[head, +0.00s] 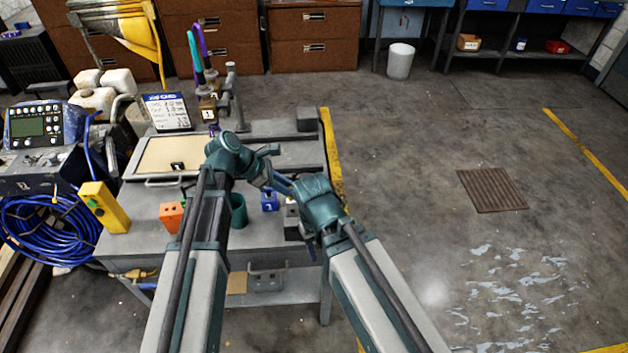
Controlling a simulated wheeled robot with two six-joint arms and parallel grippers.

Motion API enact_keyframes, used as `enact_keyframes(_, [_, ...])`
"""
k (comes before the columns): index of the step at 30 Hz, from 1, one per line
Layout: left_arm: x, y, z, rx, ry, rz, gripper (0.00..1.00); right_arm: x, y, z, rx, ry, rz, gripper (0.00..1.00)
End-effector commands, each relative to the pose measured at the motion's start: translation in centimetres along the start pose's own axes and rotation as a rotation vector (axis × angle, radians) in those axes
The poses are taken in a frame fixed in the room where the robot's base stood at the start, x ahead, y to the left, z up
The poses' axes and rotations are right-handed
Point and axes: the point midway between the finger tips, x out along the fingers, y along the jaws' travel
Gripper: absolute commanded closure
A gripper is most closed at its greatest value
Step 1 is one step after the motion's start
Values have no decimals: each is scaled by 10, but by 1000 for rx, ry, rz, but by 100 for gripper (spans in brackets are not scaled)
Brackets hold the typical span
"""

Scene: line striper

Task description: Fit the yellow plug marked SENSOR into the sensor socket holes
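I cannot make out a plug marked SENSOR or its socket holes at this size. A small yellow fitting (141,273) sits low at the left side of the grey cart; I cannot read any marking on it. My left gripper (268,152) is above the right half of the cart top, with its fingers pointing right. My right gripper (277,181) is just below it in the picture, pointing up and left, close to or overlapping the left one. The finger gaps are too small and hidden to judge. My arms cover part of the cart top.
A sign (167,111) and upright posts stand at the back. Blue hose (40,225) coils at left. Right floor is open.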

Motion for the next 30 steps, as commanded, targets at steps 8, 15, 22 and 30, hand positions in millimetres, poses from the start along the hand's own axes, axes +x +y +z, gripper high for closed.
enact_keyframes(8, [-20, 3, 17, 74, -1, -63, 100, -26, 2, 1, 0, 0, 0, 50])
enact_keyframes(15, [-15, 2, 13, 76, -1, -64, 100, -19, 2, 1, 0, 0, 0, 50])
enact_keyframes(22, [-5, 2, 4, 75, -1, -64, 100, -6, 1, 0, 0, 0, 0, 50])
enact_keyframes(30, [14, 2, -12, 75, -1, -64, 100, 18, -2, -1, 0, 0, 0, 50])
